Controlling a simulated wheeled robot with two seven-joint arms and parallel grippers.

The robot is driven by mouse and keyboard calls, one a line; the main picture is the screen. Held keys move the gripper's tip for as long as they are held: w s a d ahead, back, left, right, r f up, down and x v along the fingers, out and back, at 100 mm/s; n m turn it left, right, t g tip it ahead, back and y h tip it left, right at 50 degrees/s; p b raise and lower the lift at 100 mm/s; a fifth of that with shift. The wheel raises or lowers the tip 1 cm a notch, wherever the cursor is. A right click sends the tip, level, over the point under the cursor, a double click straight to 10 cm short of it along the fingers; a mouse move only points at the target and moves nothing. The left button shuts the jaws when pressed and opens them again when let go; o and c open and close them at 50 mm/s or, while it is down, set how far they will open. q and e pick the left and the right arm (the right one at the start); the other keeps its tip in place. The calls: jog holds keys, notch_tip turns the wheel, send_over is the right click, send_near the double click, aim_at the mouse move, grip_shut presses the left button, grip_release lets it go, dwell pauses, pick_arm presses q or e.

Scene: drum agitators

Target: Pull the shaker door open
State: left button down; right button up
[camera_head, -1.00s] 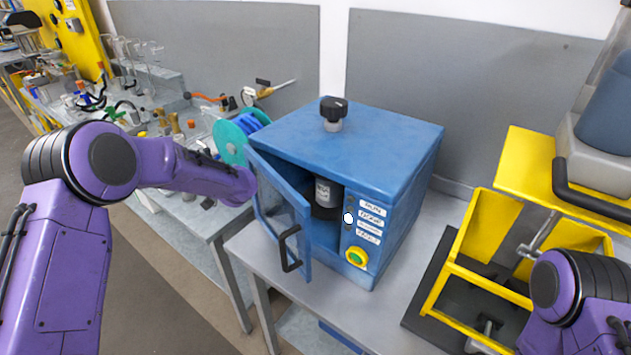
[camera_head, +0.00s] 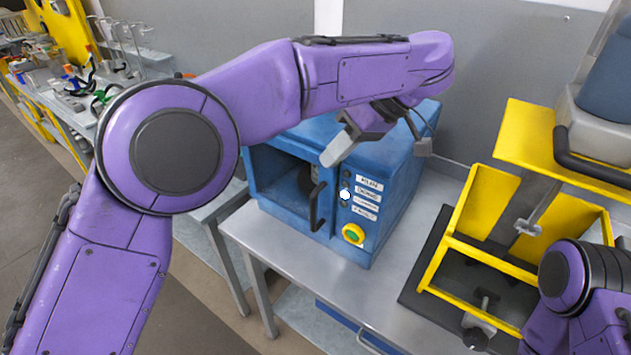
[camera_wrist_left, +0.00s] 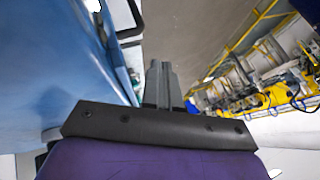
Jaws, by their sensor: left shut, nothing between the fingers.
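The blue shaker (camera_head: 385,222) stands on the metal table, with a green-and-yellow button and white labels on its front. Its windowed door (camera_head: 268,206) looks nearly or fully closed, and I cannot tell which. The door's black handle (camera_head: 317,207) is near its right edge. My left gripper (camera_head: 332,155) is shut and empty, its fingers pointing down-left in front of the shaker's upper front, above the handle. In the left wrist view the fingers (camera_wrist_left: 162,80) are together, with blue shaker surface (camera_wrist_left: 60,70) at the left. My right gripper is out of view.
A yellow frame (camera_head: 478,256) stands right of the shaker, near my right arm. A grey wall (camera_head: 500,85) is behind. Another bench with glassware (camera_head: 75,90) is at the left. The table (camera_head: 285,240) is bare in front of the shaker.

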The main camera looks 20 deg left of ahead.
pick_arm(q)
jog(key=b+x, duration=0.1)
jog(key=x, duration=0.4)
jog(key=shift+a+f, duration=0.2)
jog(key=shift+f, duration=0.15)
jog(key=shift+d, duration=0.15)
jog(key=shift+r, duration=0.1)
dwell(1.2)
